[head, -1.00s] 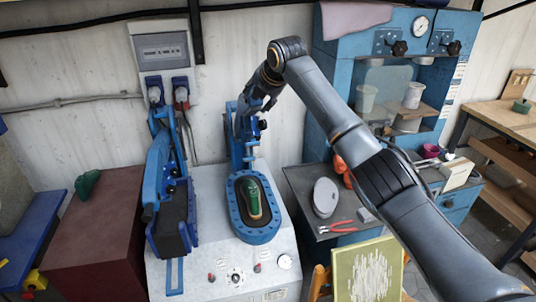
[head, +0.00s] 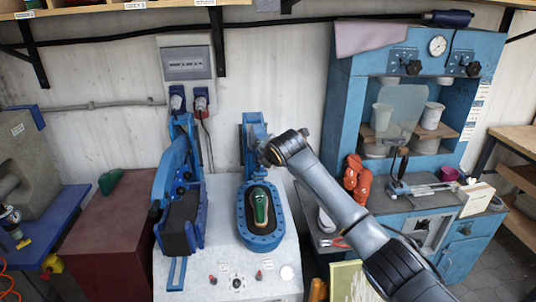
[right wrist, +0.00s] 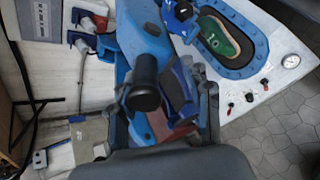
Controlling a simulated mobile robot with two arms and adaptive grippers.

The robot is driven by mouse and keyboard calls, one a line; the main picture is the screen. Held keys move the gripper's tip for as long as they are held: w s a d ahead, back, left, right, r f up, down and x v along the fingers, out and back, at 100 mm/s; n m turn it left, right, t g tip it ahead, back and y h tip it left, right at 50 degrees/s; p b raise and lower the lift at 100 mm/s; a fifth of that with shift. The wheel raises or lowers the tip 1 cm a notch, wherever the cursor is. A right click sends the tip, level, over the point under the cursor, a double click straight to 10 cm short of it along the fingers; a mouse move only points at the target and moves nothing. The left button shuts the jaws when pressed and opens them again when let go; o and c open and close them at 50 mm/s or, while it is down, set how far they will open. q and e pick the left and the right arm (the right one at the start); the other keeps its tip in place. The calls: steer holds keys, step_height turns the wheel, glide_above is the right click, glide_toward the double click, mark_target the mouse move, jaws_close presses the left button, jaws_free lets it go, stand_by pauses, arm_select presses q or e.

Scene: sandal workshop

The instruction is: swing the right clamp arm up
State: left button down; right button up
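The right clamp arm (head: 253,124) is a blue upright part behind the right oval station; my right arm covers its lower part in the head view. In the right wrist view, its blue body (right wrist: 146,35) is close, with a black cylindrical handle (right wrist: 145,85) sticking toward the camera. My right gripper (right wrist: 165,105) has its fingers apart, with the handle between them, nearer the left finger. I cannot tell whether they touch. The blue oval frame (head: 262,241) holds a green sole-shaped piece (head: 260,207). My left gripper is not in view.
The left clamp arm (head: 175,165) leans over a black pad (head: 180,225) close beside. A wall box (head: 187,65) with plugs hangs behind. A blue press cabinet (head: 345,100) stands right; a dark red box (head: 110,230) stands left.

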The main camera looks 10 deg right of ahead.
steer(key=shift+s+d, duration=0.1)
steer(key=v, duration=1.5)
steer(key=shift+s+r, duration=0.15)
steer(key=shift+r, duration=0.2)
stand_by(0.7)
stand_by(0.4)
